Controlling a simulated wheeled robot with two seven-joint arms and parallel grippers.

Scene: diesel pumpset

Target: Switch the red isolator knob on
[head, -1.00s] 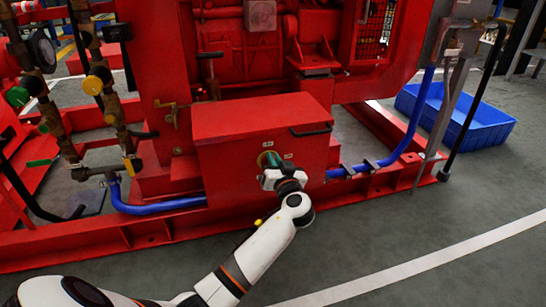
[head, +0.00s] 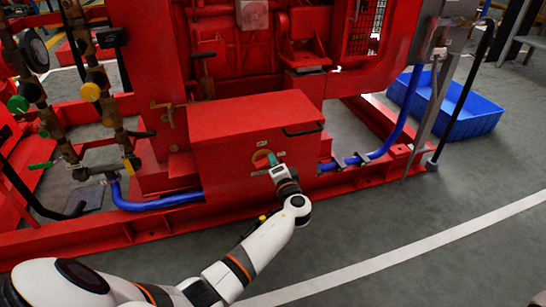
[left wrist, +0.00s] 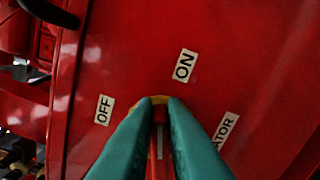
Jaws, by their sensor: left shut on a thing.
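The red isolator knob (left wrist: 159,140) shows in the left wrist view as a narrow red grip with a white line, on a yellow disc. In the head view its yellow disc (head: 259,158) is on the front of a red box (head: 225,150). My left gripper (left wrist: 158,103) is shut on the knob, one teal finger on each side, hiding much of it; it also shows in the head view (head: 272,160). The white line points up the wrist picture, between the OFF label (left wrist: 104,110) and the ON label (left wrist: 184,65), closer to the ON direction. My right gripper is out of view.
A partly hidden label ending in "ATOR" (left wrist: 226,131) is right of the fingers. A black handle (head: 304,130) is on the box's upper right. Blue hoses (head: 160,204) run low on both sides. A blue crate (head: 470,118) stands right. The floor in front is clear.

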